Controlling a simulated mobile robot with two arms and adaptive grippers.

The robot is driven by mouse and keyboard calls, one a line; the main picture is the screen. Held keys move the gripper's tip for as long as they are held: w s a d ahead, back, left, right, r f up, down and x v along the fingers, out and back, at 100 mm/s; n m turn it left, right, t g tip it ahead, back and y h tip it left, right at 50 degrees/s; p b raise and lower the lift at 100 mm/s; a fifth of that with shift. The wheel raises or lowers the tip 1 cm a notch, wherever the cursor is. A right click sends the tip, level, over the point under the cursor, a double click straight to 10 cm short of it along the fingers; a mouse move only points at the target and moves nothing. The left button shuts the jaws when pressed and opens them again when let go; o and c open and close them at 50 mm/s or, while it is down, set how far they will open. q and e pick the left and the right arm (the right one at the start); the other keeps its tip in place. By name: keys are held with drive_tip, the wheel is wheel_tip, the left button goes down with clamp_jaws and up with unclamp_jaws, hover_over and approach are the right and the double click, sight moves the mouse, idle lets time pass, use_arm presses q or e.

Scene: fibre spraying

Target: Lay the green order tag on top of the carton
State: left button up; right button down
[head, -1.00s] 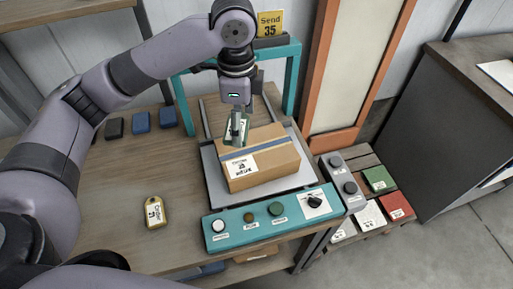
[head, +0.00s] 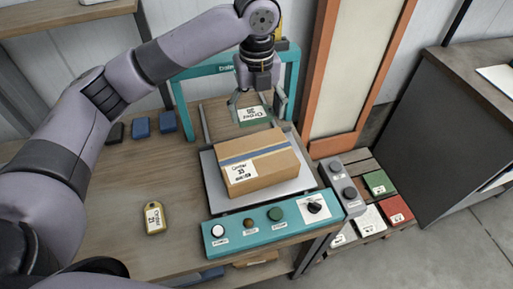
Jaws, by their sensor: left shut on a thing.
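The carton (head: 268,175) is a brown box with a blue tape band and a white label, lying on the grey plate (head: 212,190) of the teal-framed station. My left gripper (head: 257,108) is shut on the green order tag (head: 252,116), whose white printed face is toward the camera. In the picture the tag is just above the carton's far edge, apart from the carton's top face as far as I can tell. My right gripper is not in view.
A yellow order tag (head: 154,217) lies on the wooden table left of the station. A teal button panel (head: 245,238) is in front of the carton. The teal frame (head: 182,110) stands behind it. Green, white and red blocks lie on a pallet at right.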

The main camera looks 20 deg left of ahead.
sight(257, 115)
use_arm(q)
wheel_tip(257, 115, down, 10)
drive_tip(key=shift+r+p, duration=0.1)
drive_tip(key=shift+p, duration=0.6)
drive_tip(key=shift+f+p, duration=0.3)
drive_tip(key=shift+f, duration=1.9)
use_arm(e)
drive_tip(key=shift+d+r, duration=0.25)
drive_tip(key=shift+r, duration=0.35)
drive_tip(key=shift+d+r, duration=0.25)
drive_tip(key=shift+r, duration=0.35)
use_arm(q)
drive_tip(key=o, duration=0.9)
drive_tip(key=shift+f, duration=0.15)
drive_tip(key=shift+o, duration=0.2)
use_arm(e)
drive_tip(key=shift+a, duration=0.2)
use_arm(q)
drive_tip(key=shift+r, duration=0.2)
wheel_tip(257, 115, up, 10)
drive_tip(key=shift+r+b, duration=0.25)
drive_tip(key=shift+b, duration=1)
drive_tip(key=shift+r, duration=0.75)
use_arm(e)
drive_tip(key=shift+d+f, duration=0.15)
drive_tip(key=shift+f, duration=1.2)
